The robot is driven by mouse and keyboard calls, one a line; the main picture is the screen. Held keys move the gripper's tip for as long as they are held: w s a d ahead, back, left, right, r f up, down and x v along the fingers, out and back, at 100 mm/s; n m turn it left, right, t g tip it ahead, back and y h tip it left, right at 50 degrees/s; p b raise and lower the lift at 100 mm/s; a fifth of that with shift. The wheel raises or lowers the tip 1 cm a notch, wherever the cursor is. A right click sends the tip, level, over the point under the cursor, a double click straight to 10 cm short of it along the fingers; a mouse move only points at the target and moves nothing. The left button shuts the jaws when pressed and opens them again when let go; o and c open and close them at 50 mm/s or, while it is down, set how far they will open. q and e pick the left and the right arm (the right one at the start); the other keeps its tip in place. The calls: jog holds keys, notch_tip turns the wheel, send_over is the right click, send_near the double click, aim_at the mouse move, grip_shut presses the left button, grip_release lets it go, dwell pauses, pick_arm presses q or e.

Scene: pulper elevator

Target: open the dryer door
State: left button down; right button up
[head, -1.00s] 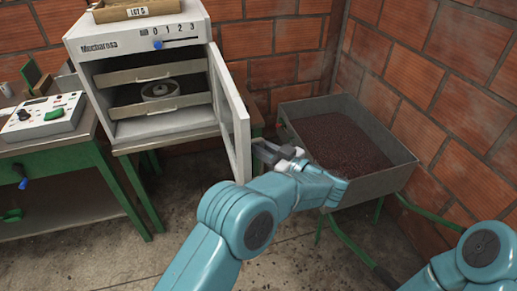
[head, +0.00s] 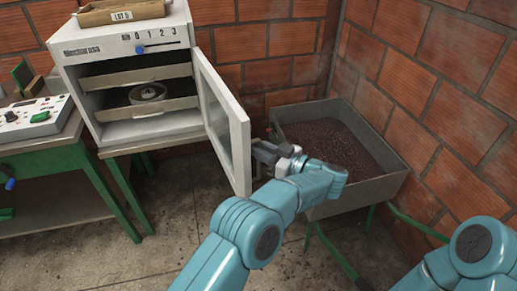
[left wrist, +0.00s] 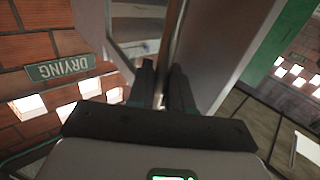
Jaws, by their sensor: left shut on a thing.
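The white dryer (head: 125,65) stands on a green-framed table at the left in the head view. Its glass-paned door (head: 224,120) is swung wide open to the right, showing two shelves inside with a round metal item on one. My left gripper (head: 262,160) is at the outer side of the door near its free edge. My right gripper is out of view; only part of that arm shows at lower right.
A metal bin of dark beans (head: 345,150) on green legs stands to the right of the door. A control box (head: 37,117) sits on the left table. A tray marked LOT 5 (head: 122,14) lies on the dryer. Brick walls close the back and right.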

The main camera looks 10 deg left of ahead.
pick_arm(q)
jog(key=shift+w+d, duration=0.1)
jog(key=shift+d, duration=0.05)
dwell(0.4)
jog(key=c, duration=1.2)
grip_release()
jog(key=shift+c, duration=0.2)
